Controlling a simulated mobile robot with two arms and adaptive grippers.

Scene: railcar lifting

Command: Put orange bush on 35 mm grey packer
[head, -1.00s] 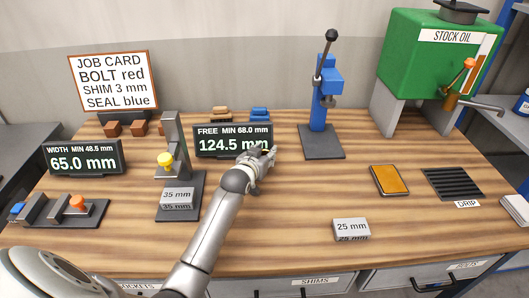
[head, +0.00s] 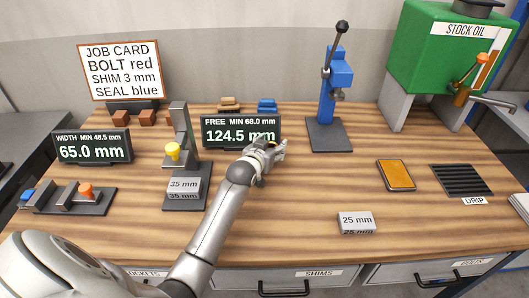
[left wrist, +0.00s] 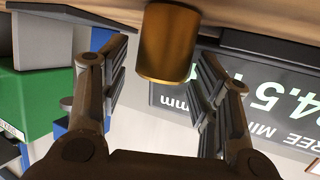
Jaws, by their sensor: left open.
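In the left wrist view, a copper-orange cylinder (left wrist: 167,42), which looks like the orange bush, stands on the wooden surface, which appears at the top of that picture. My left gripper (left wrist: 165,105) is open, its fingers on either side of the cylinder with visible gaps. In the head view my left gripper (head: 276,148) is low over the bench in front of the FREE display and mostly hides the cylinder. The 35 mm grey packer (head: 184,188) sits on the dark base of a grey stand, left of my left arm, below a yellow tip. My right gripper is not in view.
The FREE display (head: 241,131) stands just behind the gripper. A blue press (head: 327,105) stands to the right. A 25 mm block (head: 356,222) and an orange-topped pad (head: 396,175) lie farther right. An orange knob (head: 85,190) is on the left gauge. The middle bench is clear.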

